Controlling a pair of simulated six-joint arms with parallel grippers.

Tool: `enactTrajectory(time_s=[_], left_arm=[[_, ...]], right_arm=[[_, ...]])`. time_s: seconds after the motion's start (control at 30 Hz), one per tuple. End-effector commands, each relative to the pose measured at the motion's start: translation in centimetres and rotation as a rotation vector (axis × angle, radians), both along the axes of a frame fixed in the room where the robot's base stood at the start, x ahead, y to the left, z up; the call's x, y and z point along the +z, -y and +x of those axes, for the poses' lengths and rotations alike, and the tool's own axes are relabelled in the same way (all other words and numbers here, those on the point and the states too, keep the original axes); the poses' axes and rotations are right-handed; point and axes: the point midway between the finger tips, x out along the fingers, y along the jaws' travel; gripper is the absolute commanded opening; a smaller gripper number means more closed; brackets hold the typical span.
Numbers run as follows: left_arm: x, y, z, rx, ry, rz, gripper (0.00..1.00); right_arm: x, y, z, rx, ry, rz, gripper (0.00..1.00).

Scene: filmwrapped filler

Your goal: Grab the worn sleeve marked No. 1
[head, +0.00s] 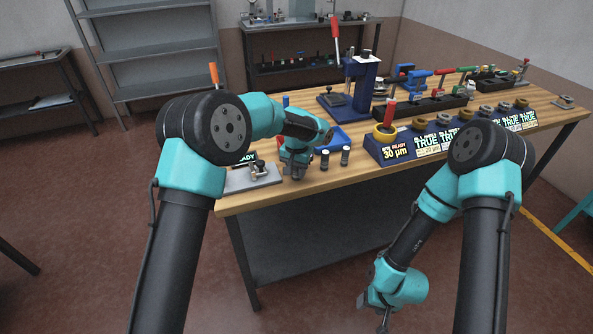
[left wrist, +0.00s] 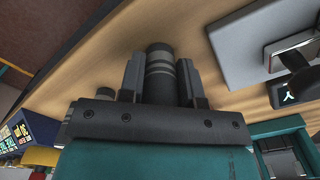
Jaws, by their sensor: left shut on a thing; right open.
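My left gripper (head: 296,174) is at the front left of the workbench. In the left wrist view its two fingers (left wrist: 160,82) are shut on a dark cylindrical sleeve (left wrist: 160,60) with light bands. I cannot read a number on it. In the head view the gripper hides this sleeve. Two small dark sleeves with light tops, a nearer one (head: 324,160) and another (head: 345,155), stand upright just right of the gripper. One sleeve top (left wrist: 104,92) shows beside the left finger in the left wrist view. My right gripper (head: 384,314) is open and empty, low in front of the bench.
A grey plate with a clamp (head: 250,178) lies left of my left gripper. A blue tray (head: 336,138) lies behind it. A blue labelled rack (head: 376,150) with rings stands to the right. A blue press (head: 360,85) stands further back. The bench's front edge (head: 290,203) is close.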

Motion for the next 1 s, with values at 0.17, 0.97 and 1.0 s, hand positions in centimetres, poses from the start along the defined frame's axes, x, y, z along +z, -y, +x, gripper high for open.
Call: enactTrajectory(time_s=[0.17, 0.97, 1.0], left_arm=[[0.9, 0.0, 0.0, 0.000, 0.002, -0.001, 0.08], [4.4, 0.0, -8.0, -0.003, 0.001, 0.000, 0.08], [4.4, 0.0, -9.0, -0.003, 0.000, 0.001, 0.08]], right_arm=[[0.0, 0.0, 0.0, 0.000, 0.000, 0.000, 0.57], [0.0, 0.0, 0.0, 0.000, 0.000, 0.000, 0.57], [0.0, 0.0, 0.0, 0.000, 0.000, 0.000, 0.57]])
